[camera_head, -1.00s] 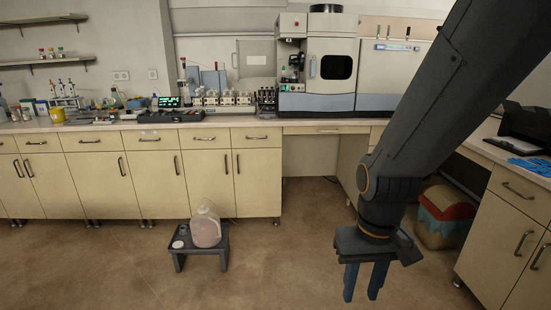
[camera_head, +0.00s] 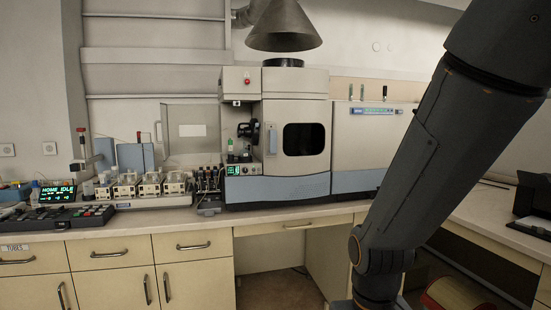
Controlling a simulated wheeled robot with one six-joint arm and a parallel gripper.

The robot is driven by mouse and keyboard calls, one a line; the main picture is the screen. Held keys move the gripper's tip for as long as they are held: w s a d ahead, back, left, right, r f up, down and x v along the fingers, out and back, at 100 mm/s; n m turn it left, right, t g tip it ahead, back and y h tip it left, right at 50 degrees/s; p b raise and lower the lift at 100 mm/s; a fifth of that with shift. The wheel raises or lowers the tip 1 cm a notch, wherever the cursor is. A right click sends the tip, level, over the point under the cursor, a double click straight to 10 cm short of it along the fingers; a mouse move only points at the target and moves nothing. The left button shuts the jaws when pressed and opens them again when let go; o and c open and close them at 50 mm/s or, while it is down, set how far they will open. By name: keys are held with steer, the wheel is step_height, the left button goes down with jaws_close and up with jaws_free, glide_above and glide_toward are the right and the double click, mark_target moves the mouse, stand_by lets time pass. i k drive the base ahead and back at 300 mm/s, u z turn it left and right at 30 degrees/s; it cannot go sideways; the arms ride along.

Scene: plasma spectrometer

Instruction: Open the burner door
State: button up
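The plasma spectrometer (camera_head: 345,136) stands on the counter at the back. Its burner door (camera_head: 304,167) is the white front panel with a dark rounded window (camera_head: 304,139). The door looks closed, with a vertical handle (camera_head: 271,139) at its left edge. My arm reaches down the right side of the picture, in front of and to the right of the spectrometer. My gripper is below the bottom edge of the picture and out of view, apart from the door.
A conical exhaust hood (camera_head: 284,27) hangs above the spectrometer. An open bay with a torch or pump part (camera_head: 247,130) lies left of the door. Several small bottles and modules (camera_head: 140,186) line the counter (camera_head: 180,217). An open knee space is under the counter. A bin (camera_head: 452,297) is at lower right.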

mark_target(296, 133)
steer(key=z, duration=0.1)
steer(key=i, duration=1.35)
steer(key=z, duration=0.1)
